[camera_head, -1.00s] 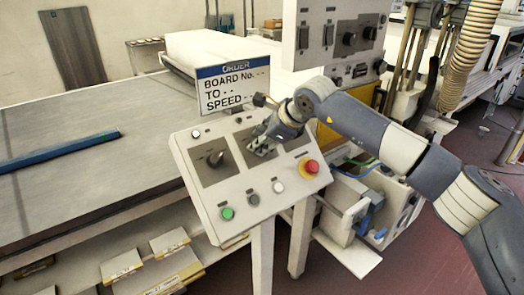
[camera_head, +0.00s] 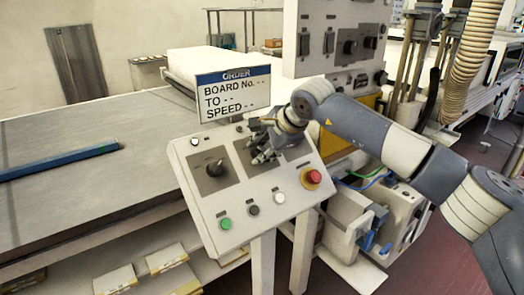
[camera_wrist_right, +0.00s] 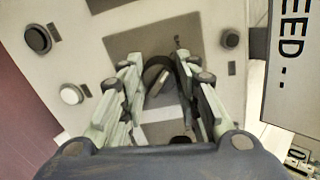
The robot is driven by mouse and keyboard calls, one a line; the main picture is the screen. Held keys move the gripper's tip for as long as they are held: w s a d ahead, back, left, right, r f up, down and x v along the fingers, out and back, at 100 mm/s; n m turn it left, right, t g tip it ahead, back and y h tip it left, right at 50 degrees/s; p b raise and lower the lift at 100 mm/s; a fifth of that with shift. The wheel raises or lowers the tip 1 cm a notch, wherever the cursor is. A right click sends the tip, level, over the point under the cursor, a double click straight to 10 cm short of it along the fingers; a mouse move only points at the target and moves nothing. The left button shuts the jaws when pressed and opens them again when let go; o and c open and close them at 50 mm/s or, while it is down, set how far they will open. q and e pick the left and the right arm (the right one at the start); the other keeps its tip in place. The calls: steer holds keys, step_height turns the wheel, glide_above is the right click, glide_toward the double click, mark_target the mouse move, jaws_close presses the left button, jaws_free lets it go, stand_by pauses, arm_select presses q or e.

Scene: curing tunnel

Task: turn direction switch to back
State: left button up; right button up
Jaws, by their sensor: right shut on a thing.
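The sloped control panel (camera_head: 240,204) stands in the middle of the head view. My right gripper (camera_head: 262,157) is at the dark plate in the panel's upper middle. In the right wrist view, my gripper's fingers (camera_wrist_right: 158,90) stand on both sides of a dark rotary switch (camera_wrist_right: 157,78), shut on it. I take this as the direction switch; its label is unreadable and its setting is partly hidden by the fingers. A second dark knob (camera_head: 215,167) sits on the plate to the left, clear of the gripper. My left gripper is not in view.
A red emergency button (camera_head: 313,177) on a yellow ring is right of the gripper. Green (camera_head: 225,223), dark (camera_head: 253,210) and white (camera_head: 279,198) buttons line the panel's lower edge. The order sign (camera_head: 233,94) stands close behind the panel. A conveyor table (camera_head: 90,180) extends left.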

stand_by(0.4)
steer(key=o, duration=1.1)
steer(key=shift+c, duration=0.2)
steer(key=v, duration=1.2)
